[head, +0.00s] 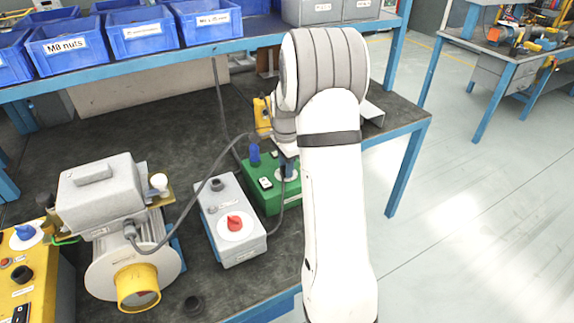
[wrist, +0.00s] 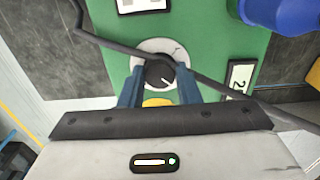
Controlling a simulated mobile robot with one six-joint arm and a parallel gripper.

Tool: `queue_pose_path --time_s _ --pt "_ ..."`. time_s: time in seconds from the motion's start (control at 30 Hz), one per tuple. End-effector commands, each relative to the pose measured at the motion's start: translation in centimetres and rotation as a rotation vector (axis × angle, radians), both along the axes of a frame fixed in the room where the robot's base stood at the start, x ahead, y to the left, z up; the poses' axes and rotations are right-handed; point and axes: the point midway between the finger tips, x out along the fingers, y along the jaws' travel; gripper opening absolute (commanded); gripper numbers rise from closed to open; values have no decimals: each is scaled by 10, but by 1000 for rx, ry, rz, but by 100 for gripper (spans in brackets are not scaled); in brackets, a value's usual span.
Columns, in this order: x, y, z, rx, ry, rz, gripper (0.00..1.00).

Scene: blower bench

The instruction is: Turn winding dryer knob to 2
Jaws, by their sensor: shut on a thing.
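A green box (head: 264,199) stands on the dark bench, partly behind my arm in the head view. In the wrist view, a round black knob (wrist: 158,73) sits on a white dial plate on the green face (wrist: 215,40). My gripper (wrist: 159,82) has its two blue fingers on either side of the knob, shut on it. The dial marks and pointer are too small or hidden to read. In the head view my gripper (head: 287,168) is mostly hidden by my arm.
A grey box with a red knob (head: 235,223) stands left of the green box. A blower (head: 130,265) and a yellow box (head: 30,265) are farther left. A dark cable (wrist: 105,43) crosses close by the knob. Blue bins (head: 140,30) sit on the shelf above.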

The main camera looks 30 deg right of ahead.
Motion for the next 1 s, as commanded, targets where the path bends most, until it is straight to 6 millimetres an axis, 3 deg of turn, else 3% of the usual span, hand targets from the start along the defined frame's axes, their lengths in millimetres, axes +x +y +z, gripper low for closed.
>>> queue_pose_path --time_s 0.27,0.3,0.53,0.83,1.0 --pt "3 -2 3 -6 -10 0 7" --pt "3 -2 3 -6 -10 0 31" --pt "1 -1 2 -3 -5 0 50" --pt "1 -1 4 -2 -3 0 51" --pt "1 -1 26 -3 -7 0 51"
